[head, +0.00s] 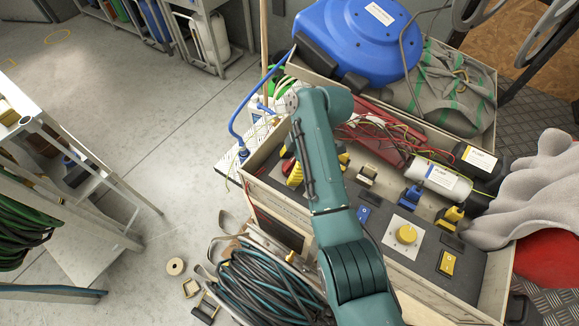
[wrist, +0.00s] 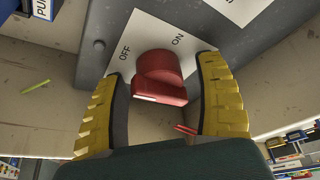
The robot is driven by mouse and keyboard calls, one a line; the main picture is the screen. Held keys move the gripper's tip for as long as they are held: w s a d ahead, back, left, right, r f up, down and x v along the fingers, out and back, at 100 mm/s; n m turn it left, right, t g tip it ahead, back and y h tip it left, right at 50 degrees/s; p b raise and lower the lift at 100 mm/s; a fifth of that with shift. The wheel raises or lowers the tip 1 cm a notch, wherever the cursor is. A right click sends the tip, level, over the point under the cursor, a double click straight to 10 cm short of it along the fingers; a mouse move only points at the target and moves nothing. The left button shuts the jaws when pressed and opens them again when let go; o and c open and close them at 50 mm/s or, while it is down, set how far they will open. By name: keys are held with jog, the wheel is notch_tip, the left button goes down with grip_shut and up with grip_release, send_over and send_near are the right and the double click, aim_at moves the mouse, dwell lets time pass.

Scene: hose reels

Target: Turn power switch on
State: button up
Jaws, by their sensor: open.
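The power switch is a red knob (wrist: 160,76) on a white plate (wrist: 150,32) marked OFF on the left and ON on the right, in the wrist view. The knob's raised grip juts toward the bottom of that view. My gripper (wrist: 163,70) is open, with one yellow ribbed finger on each side of the knob. A gap shows between the knob and each finger, so it is not clamped. In the head view my arm hides most of the gripper and the switch; yellow finger parts show beside the arm.
The control box (head: 480,291) carries a yellow dial (head: 406,234), a yellow rocker (head: 446,263) and blue and yellow plugs. A coiled hose (head: 265,285) lies in front.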

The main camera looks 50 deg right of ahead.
jog(key=c, duration=1.2)
jog(key=shift+o, duration=0.2)
jog(key=shift+r+p, duration=0.1)
jog(key=shift+p, duration=0.4)
jog(key=shift+r+m+p, duration=0.15)
jog(key=shift+m+p, duration=0.45)
jog(key=shift+p, duration=0.35)
jog(key=m+p, duration=0.2)
jog(key=p, duration=0.2)
jog(key=shift+r+t+h, duration=0.15)
jog(key=shift+t+h, duration=0.25)
jog(key=m+p, duration=0.2)
jog(key=p, duration=0.1)
jog(key=m+h+p, duration=0.1)
jog(key=m+p, duration=0.1)
jog(key=p, duration=0.1)
jog(key=shift+a+m+t+h, duration=0.1)
jog(key=shift+m+t+h, duration=0.2)
jog(key=shift+t, duration=0.1)
jog(key=m+p, duration=0.1)
jog(key=m+h+p, duration=0.1)
jog(key=m+p, duration=0.1)
jog(key=m+h+p, duration=0.1)
jog(key=m, duration=0.1)
jog(key=shift+f+p, duration=0.35)
jog(key=m, duration=0.2)
jog(key=m+h+p, duration=0.1)
jog(key=m, duration=0.2)
jog(key=shift+f+g+h, duration=0.15)
jog(key=shift+g+h, duration=0.15)
